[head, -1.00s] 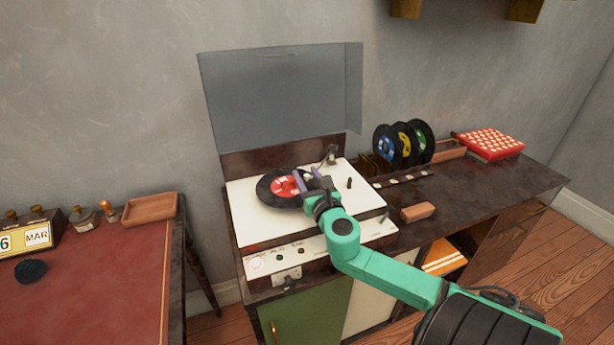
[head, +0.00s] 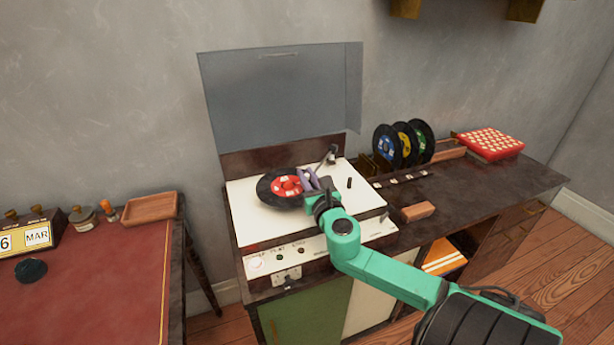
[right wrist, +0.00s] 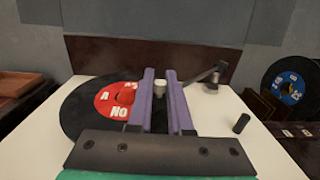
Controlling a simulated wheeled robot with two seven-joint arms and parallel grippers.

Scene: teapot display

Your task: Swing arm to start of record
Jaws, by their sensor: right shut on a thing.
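The record player (head: 245,215) has a white deck and a raised grey lid (head: 280,95). A black record (head: 268,192) with a red and white label lies on it; it also shows in the right wrist view (right wrist: 78,112). The tonearm (head: 330,157) runs from its pivot at the deck's back right towards my gripper, and shows in the right wrist view (right wrist: 203,76). My right gripper (head: 307,176) is over the record's right part. Its purple fingers (right wrist: 161,80) are shut on the tonearm's pale head end (right wrist: 160,89). My left gripper is out of view.
A short black post (head: 349,183) stands on the deck's right side. Several records (head: 403,145) stand in a rack to the right, near a red patterned box (head: 491,144) and a brown block (head: 418,211). A red-topped desk (head: 105,280) is at the left.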

